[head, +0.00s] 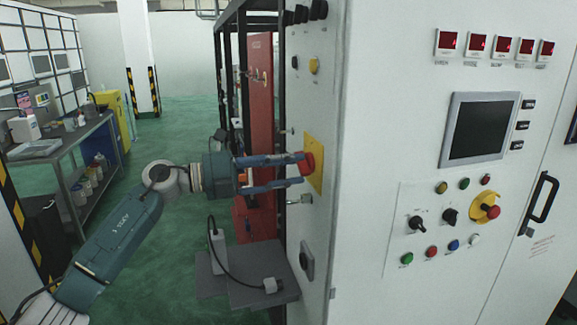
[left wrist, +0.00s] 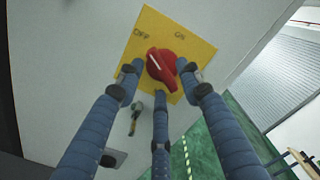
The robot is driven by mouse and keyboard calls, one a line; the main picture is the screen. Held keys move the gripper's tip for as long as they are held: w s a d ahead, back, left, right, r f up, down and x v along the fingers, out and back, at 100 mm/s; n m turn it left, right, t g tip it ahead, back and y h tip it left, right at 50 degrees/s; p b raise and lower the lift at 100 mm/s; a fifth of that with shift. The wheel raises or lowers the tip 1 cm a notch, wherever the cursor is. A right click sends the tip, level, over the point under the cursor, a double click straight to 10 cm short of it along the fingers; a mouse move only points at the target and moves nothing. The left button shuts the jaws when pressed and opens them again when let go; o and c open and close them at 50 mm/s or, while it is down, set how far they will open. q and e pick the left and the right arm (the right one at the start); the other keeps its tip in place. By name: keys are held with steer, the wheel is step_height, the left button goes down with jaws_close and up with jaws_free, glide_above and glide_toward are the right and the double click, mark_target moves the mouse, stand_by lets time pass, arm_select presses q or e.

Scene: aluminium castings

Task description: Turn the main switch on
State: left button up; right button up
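The main switch is a red rotary knob (head: 307,162) on a yellow plate (head: 315,176) on the side of the white cabinet. In the left wrist view the knob (left wrist: 163,66) has a white mark pointing up and left, towards the OFF lettering on the plate (left wrist: 172,25); ON is printed to the right. My left gripper (head: 302,170) is at the switch, its three blue fingers (left wrist: 159,74) spread around the knob. Small gaps show beside the left and right fingertips; whether the lower finger touches is unclear. My right gripper is not in view.
A silver key-like handle (head: 300,200) sticks out below the plate. A grey shelf (head: 262,292) juts out under it. The cabinet front (head: 430,140) has a screen and several buttons. A workbench (head: 75,135) stands at the left; green floor between is clear.

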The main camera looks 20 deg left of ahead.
arm_select(q)
jaws_close()
steer(key=shift+f+m+b, duration=0.15)
steer(key=shift+m+b, duration=0.25)
steer(key=shift+b, duration=0.3)
steer(key=m+b, duration=0.5)
steer(key=b, duration=0.1)
steer(key=shift+a+m, duration=0.1)
steer(key=shift+m, duration=0.3)
steer(key=shift+w+r+m+b, duration=0.1)
steer(key=shift+r+m+b, duration=0.05)
steer(key=shift+m+b, duration=1.05)
steer(key=shift+r+m+b, duration=0.1)
steer(key=shift+m+b, duration=0.8)
steer(key=shift+m, duration=0.5)
jaws_free()
